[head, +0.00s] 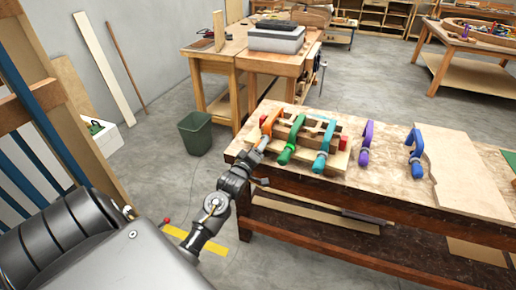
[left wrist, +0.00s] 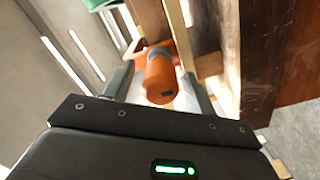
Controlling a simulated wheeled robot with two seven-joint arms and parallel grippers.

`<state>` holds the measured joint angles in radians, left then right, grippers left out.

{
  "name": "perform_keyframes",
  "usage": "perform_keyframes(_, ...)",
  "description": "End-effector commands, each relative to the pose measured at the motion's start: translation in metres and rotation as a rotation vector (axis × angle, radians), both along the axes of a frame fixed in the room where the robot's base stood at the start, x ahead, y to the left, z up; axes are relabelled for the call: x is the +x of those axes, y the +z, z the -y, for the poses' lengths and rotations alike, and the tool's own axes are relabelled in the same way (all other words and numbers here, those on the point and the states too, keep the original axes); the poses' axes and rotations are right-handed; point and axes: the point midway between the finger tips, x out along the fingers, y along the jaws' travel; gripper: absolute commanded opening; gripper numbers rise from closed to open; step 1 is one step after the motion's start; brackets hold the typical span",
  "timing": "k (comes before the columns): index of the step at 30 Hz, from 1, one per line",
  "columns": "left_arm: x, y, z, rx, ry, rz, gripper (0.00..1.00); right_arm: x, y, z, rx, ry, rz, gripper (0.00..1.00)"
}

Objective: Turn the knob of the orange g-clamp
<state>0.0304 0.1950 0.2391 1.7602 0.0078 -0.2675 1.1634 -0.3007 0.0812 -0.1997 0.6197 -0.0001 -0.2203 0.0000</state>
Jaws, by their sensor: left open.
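The orange g-clamp (head: 270,120) stands at the left end of a wooden form on the workbench. Its orange knob (left wrist: 161,78) shows large in the left wrist view, pointing toward the camera. My left gripper (head: 259,147) is at the knob in the head view. In the left wrist view its two fingers (left wrist: 163,90) stand apart, one on each side of the knob. The gripper is open; whether a finger touches the knob I cannot tell. The gripper hides part of the knob in the head view. My right gripper is not in view.
A green clamp (head: 292,140) and a turquoise clamp (head: 323,146) sit on the form to the right. A purple clamp (head: 366,142) and a blue clamp (head: 415,153) are farther right on the workbench (head: 385,186). A green bin (head: 196,133) stands on the floor behind.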

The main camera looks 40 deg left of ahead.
Motion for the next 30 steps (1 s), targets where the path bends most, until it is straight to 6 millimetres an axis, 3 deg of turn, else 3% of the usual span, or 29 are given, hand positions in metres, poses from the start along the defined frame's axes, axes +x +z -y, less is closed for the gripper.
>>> perform_keyframes(7,0.0008,0.0001,-0.0001,0.000,0.000,0.000,0.56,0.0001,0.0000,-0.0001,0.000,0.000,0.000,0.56)
perform_keyframes(18,0.0006,0.0000,-0.0002,0.000,0.000,0.000,0.11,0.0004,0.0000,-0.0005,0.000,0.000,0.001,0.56)
perform_keyframes(30,0.0006,0.0013,-0.0003,0.090,0.000,-0.026,0.11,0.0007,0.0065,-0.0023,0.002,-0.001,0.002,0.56)
